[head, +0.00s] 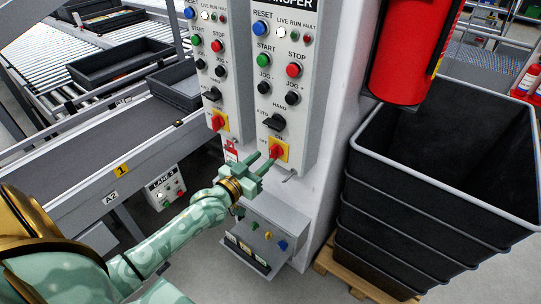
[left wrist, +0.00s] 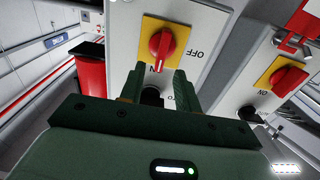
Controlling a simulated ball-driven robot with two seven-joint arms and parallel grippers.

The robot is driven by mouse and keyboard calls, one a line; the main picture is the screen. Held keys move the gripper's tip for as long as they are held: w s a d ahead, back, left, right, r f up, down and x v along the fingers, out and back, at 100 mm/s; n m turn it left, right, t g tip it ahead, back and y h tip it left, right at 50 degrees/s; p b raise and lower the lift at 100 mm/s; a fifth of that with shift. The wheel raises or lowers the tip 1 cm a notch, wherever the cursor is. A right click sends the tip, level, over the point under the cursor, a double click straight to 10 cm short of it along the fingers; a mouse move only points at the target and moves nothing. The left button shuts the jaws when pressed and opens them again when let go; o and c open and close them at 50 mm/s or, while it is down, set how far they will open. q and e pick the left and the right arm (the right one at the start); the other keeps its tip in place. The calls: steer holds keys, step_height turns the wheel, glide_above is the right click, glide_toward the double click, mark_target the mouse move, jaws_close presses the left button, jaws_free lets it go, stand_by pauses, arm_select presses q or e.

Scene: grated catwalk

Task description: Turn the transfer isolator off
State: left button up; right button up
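The transfer isolator (head: 278,151) is a red rotary knob on a yellow plate, low on the right-hand white panel (head: 286,95). In the left wrist view its knob (left wrist: 162,44) shows upside down, with its marked end toward the ON label and OFF to one side. My left gripper (head: 263,161) is just in front of and below the knob. In the left wrist view the fingers (left wrist: 159,78) are apart, with nothing between them; the knob lies beyond their tips. I cannot tell whether they touch the plate. My right gripper is not in view.
A similar isolator (head: 219,123) is on the neighbouring left panel, with a red tag (head: 231,150) below. A black selector (head: 274,122) sits just above the transfer isolator. A grey box (head: 265,228) protrudes below. Stacked black crates (head: 405,215) and a red extinguisher (head: 405,55) are right.

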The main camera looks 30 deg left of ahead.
mark_target(271, 153)
arm_select(q)
steer(key=w, duration=0.4)
steer(key=shift+w+d+b, duration=0.2)
steer(key=shift+w+b, duration=0.05)
steer(key=shift+b, duration=0.1)
jaws_close()
